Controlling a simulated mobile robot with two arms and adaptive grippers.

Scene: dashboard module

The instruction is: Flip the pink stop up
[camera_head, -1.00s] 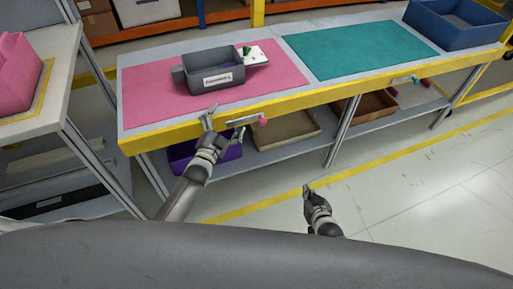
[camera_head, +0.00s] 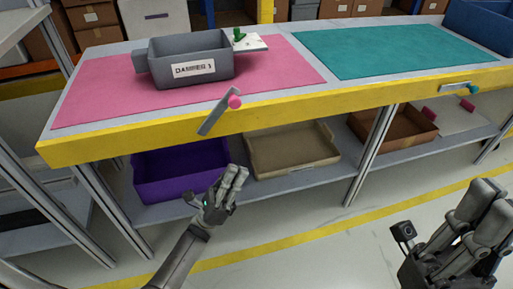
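The pink stop is a flat grey bar with a round pink knob (camera_head: 235,102) at its end, on the yellow front edge of the table. Its bar (camera_head: 215,115) slants up to the right, and the knob is level with the tabletop edge. My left gripper (camera_head: 238,170) is below the table edge, in front of the lower shelf, apart from the stop. Its fingers are close together with nothing between them. My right gripper (camera_head: 492,198) is at the lower right, far from the stop; its finger gap is hard to judge.
A grey bin labelled DAMPER (camera_head: 190,55) stands on the pink mat (camera_head: 100,95), beside a white plate with a green part (camera_head: 240,36). A teal-knobbed stop (camera_head: 473,89) lies nearly level farther right. Purple (camera_head: 180,185) and tan (camera_head: 290,165) trays sit on the shelf.

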